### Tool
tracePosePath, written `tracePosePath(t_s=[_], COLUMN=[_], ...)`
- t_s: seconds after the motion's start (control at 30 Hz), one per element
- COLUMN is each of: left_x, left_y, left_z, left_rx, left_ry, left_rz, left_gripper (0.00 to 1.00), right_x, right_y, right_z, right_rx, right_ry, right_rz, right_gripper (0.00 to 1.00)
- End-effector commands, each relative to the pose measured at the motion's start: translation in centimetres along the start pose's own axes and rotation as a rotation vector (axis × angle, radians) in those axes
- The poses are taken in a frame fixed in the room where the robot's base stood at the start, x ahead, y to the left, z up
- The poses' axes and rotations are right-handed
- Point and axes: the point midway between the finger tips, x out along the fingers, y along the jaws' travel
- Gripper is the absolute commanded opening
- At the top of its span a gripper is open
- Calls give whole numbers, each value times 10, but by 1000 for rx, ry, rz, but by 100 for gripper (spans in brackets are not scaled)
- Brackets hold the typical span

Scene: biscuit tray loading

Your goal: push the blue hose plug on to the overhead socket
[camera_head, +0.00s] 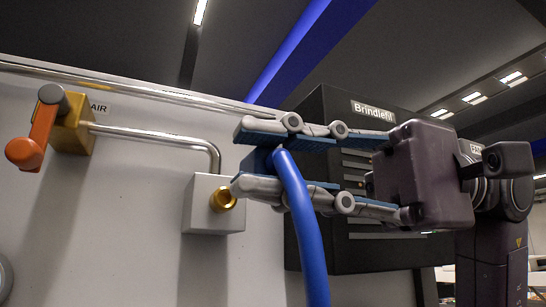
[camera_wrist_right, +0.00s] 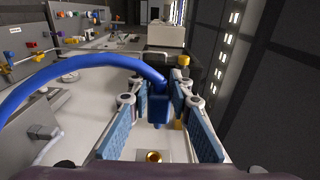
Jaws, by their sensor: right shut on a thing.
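The blue plug (camera_head: 258,160) is between the fingers of my right gripper (camera_head: 245,158), which is shut on it. Its blue hose (camera_head: 305,225) bends over the lower finger and hangs down. In the right wrist view the plug (camera_wrist_right: 158,107) sits between the two blue finger pads, and the hose arcs off to the left. The brass socket (camera_head: 224,198) is on a pale block (camera_head: 205,218) on the panel, just below and left of the fingertips. The socket also shows in the right wrist view (camera_wrist_right: 154,157), apart from the plug. My left gripper is not in view.
A metal pipe (camera_head: 160,138) runs from the block to a brass valve with an orange handle (camera_head: 30,143), beside an AIR label. A dark labelled cabinet (camera_head: 325,105) stands behind the gripper. The pale panel (camera_head: 110,220) is otherwise clear below the pipe.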

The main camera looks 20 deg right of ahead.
Motion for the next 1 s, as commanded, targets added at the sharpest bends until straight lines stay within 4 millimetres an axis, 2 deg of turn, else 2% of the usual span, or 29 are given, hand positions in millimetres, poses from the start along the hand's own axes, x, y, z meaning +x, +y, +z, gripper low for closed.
tracePosePath(t_s=[0.17,0.5,0.73,1.0], left_x=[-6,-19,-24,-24], left_y=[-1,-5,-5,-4], left_z=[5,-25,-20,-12], left_rx=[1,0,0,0], left_ry=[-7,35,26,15], left_rz=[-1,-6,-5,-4], left_gripper=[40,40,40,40], right_x=[0,2,2,3], right_y=[-1,-2,0,1], right_z=[-8,-41,-55,-59], right_rx=[7,8,7,5], right_ry=[1,2,2,2], right_rz=[1,1,1,1], right_gripper=[0,0,0,0])
